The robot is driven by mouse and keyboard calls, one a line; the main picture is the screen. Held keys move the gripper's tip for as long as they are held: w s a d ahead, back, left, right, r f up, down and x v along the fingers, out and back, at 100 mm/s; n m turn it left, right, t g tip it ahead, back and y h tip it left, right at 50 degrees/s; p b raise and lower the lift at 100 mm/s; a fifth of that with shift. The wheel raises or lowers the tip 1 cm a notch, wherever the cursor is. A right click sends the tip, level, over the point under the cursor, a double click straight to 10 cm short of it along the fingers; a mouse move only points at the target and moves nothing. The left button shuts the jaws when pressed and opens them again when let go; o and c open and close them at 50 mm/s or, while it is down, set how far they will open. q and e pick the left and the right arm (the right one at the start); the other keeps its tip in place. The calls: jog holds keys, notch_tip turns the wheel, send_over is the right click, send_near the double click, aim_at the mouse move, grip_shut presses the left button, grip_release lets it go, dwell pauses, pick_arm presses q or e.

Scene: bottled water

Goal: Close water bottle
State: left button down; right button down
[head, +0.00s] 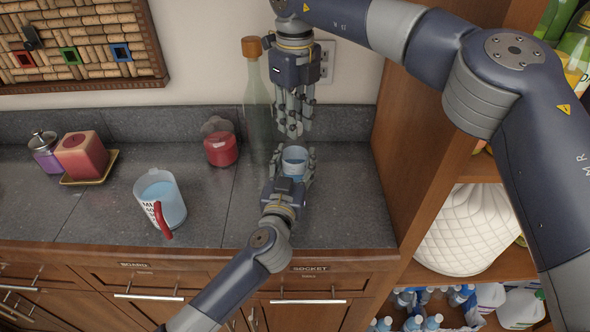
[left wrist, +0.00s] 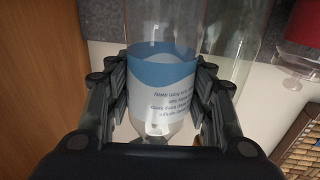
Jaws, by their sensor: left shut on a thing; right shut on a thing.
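The water bottle (head: 295,157) is clear with a blue and white label and stands above the counter near the wall. It also shows in the left wrist view (left wrist: 163,72), with the label between the fingers. My left gripper (head: 293,166) is shut around its body. My right gripper (head: 293,128) points down from above, directly over the bottle, with its fingers closed together on something. What it holds is hidden by the fingers; I cannot make out a cap. I cannot tell whether the right fingertips touch the bottle's neck.
A tall green glass bottle (head: 256,105) stands just left of the grippers, with a red jar (head: 221,150) beside it. A mug (head: 160,199) stands farther left on the counter (head: 350,215). A wooden shelf side (head: 413,120) bounds the right.

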jog(key=shift+m, duration=0.5)
jog(key=c, duration=1.3)
grip_release()
jog(key=shift+r, duration=0.1)
notch_tip(320, 180, up, 12)
jog(key=shift+f, duration=0.1)
pick_arm(q)
jog(key=c, duration=0.6)
grip_release()
jog(key=shift+c, duration=0.2)
